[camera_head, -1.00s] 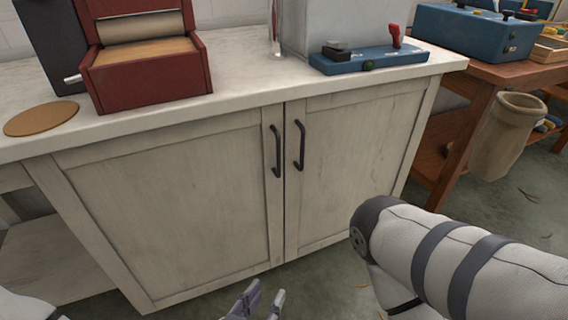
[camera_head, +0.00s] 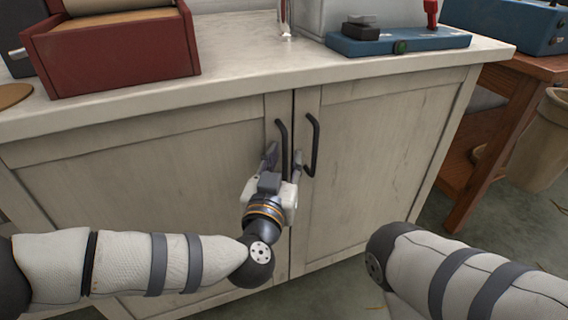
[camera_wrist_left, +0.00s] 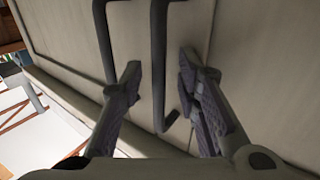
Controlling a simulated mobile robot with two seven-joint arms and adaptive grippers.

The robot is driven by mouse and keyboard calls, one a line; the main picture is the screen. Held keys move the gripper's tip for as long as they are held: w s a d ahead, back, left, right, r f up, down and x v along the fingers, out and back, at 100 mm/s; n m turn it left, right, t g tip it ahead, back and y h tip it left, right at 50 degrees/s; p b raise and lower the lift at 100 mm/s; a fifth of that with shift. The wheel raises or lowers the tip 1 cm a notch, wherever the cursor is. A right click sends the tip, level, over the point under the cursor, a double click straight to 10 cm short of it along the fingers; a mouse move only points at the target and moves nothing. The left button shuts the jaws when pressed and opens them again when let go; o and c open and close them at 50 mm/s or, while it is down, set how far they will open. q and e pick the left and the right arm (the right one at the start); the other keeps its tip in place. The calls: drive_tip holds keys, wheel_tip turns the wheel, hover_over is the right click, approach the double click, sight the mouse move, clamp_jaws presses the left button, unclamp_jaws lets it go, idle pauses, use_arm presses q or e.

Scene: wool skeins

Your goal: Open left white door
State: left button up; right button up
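The left white door (camera_head: 150,185) is shut, flush with the right door (camera_head: 385,150). Its dark handle (camera_head: 282,143) stands upright near the middle seam. My left gripper (camera_head: 281,165) is open at the lower part of this handle, with a finger on each side. The left wrist view shows the left door's handle (camera_wrist_left: 158,60) between the spread fingertips (camera_wrist_left: 160,80), with gaps on both sides. The right door's handle (camera_head: 313,145) is outside the fingers; in the left wrist view it (camera_wrist_left: 103,40) lies beyond the left-hand finger. My right gripper is out of view.
The pale countertop (camera_head: 235,82) overhangs the doors and carries a red box-like device (camera_head: 115,55) and a blue device (camera_head: 400,42). A wooden bench (camera_head: 490,150) with a bin (camera_head: 540,145) stands at the right. My right arm is at lower right, before open floor.

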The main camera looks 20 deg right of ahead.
use_arm(q)
drive_tip(key=shift+w+d, duration=0.1)
clamp_jaws()
